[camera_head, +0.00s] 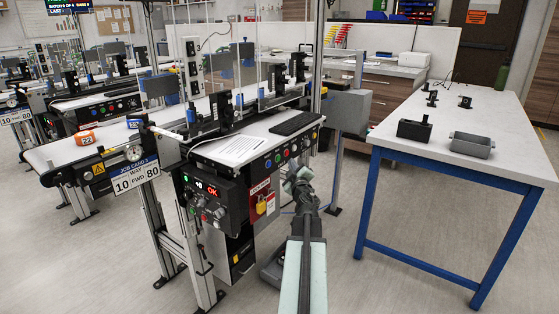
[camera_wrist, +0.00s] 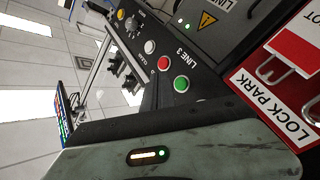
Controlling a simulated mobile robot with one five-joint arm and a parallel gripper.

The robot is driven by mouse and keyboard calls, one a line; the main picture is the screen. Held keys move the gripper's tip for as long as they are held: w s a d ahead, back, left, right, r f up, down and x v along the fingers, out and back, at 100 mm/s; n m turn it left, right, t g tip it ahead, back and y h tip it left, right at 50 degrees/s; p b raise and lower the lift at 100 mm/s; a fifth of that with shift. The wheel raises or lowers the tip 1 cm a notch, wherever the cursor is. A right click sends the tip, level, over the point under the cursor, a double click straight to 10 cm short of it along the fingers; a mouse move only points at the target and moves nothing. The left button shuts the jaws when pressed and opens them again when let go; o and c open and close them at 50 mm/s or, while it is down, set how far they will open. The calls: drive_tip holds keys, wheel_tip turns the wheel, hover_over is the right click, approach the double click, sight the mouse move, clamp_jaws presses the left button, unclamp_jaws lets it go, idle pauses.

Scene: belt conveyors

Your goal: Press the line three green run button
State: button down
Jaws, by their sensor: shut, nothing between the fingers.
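The green button (camera_wrist: 181,84) shows in the wrist view on a dark panel, beside the label LINE 3. A red button (camera_wrist: 163,62) and a white button (camera_wrist: 150,47) sit in the same row, with a yellow one (camera_wrist: 120,14) farther along. In the head view this row is small along the front edge of the near conveyor's control panel (camera_head: 268,163). My gripper (camera_head: 298,172) is shut and empty, close in front of that panel. Its fingertips are hard to make out, and I cannot tell whether they touch anything.
A red LOCK PARK board (camera_wrist: 262,95) with padlocks is right of the buttons in the wrist view. A blue-legged table (camera_head: 500,140) stands right. Open floor lies between.

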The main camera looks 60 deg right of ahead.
sight(278, 159)
drive_tip(key=shift+w, duration=1.4)
idle(0.9)
drive_tip(key=shift+w, duration=0.35)
